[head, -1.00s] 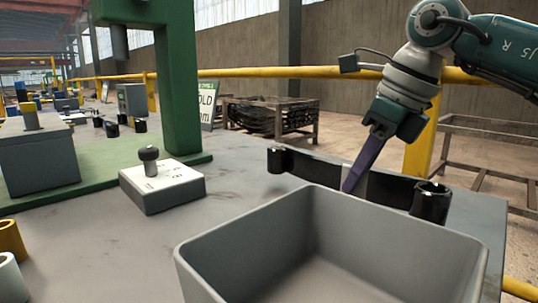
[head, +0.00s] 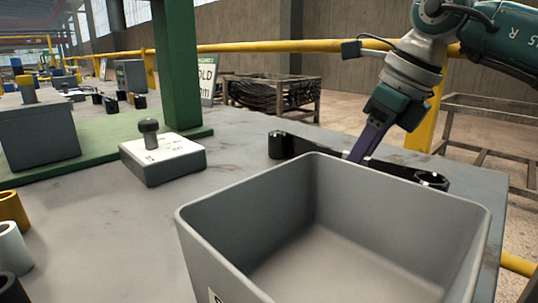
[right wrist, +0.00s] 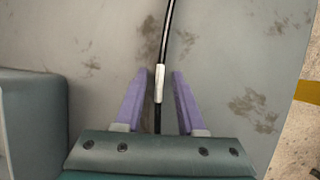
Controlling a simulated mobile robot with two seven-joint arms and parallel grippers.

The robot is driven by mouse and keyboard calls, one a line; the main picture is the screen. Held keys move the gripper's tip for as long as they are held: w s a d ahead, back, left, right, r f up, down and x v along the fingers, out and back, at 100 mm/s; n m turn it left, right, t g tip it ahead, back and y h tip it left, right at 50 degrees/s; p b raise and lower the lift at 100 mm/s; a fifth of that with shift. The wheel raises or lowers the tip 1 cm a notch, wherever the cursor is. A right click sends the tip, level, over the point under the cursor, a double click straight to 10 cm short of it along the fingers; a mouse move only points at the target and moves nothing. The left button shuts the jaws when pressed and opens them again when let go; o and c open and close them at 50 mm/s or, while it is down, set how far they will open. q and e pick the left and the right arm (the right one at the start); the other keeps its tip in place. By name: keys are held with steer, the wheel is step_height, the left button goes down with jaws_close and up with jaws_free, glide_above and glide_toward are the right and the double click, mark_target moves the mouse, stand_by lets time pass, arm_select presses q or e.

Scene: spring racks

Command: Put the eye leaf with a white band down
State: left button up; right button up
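The eye leaf (head: 327,150) is a long black strip with a rolled eye at each end, on its edge behind the grey bin. It looks to be at the tabletop; the bin hides part of its lower edge. In the right wrist view its white band (right wrist: 159,84) lies between the fingertips. My right gripper (head: 358,156) points down at the leaf's middle. In the right wrist view, its purple fingers (right wrist: 160,76) stand on both sides of the band with a narrow gap at each side, so it is open around the leaf. My left gripper is out of view.
The grey bin (head: 200,249) fills the front right and looks empty. A grey block with a black knob (head: 150,135) stands left of the leaf, near a green post (head: 176,70). Yellow and pale cylinders stand at the left edge. The table's right edge is close to the leaf.

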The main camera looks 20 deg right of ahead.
steer(key=p+v, duration=0.2)
steer(key=v, duration=1)
stand_by(0.6)
